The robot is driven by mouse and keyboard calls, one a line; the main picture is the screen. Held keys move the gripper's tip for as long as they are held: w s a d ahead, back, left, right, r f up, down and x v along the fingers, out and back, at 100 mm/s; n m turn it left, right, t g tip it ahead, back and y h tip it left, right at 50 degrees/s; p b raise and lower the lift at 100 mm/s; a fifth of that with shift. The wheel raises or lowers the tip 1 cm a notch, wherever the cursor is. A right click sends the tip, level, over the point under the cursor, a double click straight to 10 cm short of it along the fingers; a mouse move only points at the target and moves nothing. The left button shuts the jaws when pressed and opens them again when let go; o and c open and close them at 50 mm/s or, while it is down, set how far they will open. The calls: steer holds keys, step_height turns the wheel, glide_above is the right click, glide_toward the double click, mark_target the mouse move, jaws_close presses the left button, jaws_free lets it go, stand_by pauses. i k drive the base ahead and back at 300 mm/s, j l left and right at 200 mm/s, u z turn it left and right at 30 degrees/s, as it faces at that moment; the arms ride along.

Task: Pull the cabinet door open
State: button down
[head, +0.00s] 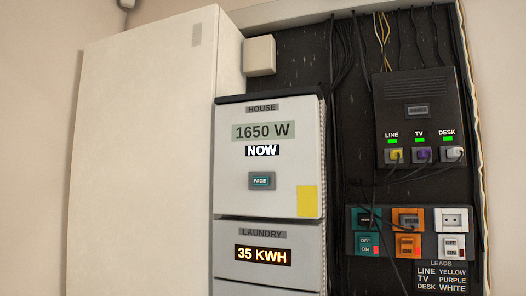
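A tall cream door-like panel (145,160) fills the left of the head view, with a small vent patch near its top right corner. It stands at an angle beside the cabinet's dark inner back panel (290,75), which is exposed. It looks like the cabinet door standing open, but its hinges and any handle cannot be made out. Its lower end runs out of the picture. My gripper is not in view.
Inside are a HOUSE meter (263,205) reading 1650 W, a LAUNDRY meter (280,255) reading 35 KWH, a black box (420,85) with LINE, TV and DESK plugs, and a row of sockets and switches (408,232). Loose cables hang around them.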

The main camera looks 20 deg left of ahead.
mark_target(140, 222)
steer(key=u, duration=1.6)
steer(key=i+j+u, duration=0.25)
steer(key=i+u, duration=0.25)
steer(key=i, duration=0.15)
